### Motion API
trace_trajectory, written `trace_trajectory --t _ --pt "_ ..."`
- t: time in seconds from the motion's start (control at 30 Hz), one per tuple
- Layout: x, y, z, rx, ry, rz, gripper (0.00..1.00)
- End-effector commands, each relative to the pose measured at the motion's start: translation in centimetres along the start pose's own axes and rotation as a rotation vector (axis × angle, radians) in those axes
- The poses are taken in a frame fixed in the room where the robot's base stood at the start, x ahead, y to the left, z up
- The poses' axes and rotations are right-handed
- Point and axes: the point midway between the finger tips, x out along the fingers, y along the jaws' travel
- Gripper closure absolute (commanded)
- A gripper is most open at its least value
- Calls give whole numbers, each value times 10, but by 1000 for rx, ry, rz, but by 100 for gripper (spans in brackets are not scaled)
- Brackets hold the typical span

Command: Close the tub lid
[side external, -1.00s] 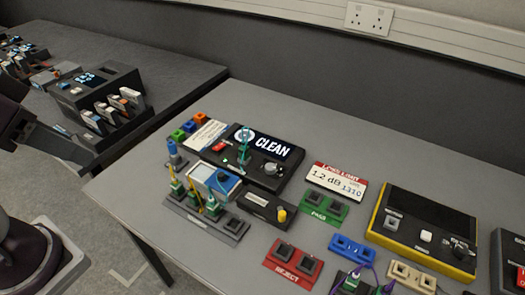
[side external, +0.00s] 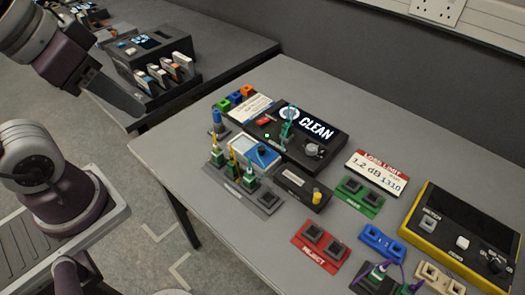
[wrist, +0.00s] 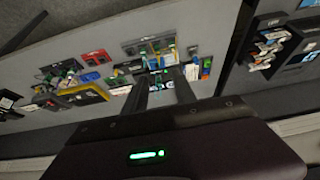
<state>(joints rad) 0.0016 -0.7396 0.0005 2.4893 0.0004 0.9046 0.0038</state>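In the side view my arm reaches in from the upper left, well apart from the box.
A grey connector holder (side external: 245,190) sits beside the box. A dark block with a yellow knob (side external: 317,196), a green PASS pad (side external: 360,196), a red REJECT pad (side external: 320,246) and a yellow-edged device (side external: 455,240) lie right. The bench's left part is clear.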

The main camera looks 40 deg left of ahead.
Motion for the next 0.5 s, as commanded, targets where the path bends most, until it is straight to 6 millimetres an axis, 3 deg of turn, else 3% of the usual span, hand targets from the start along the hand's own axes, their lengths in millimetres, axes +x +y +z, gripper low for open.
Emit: trace_trajectory --t 0.03,0.13,0.27,0.37,0.4,0.5 --pt "-1 1 -10 13 -15 4 79" --pt "-3 4 -54 81 -86 18 99" --pt "23 14 -133 220 -221 41 100" --pt "65 27 -184 332 -323 55 100" --pt "87 34 -200 378 -365 59 100" --pt "151 53 -227 499 -467 71 100"
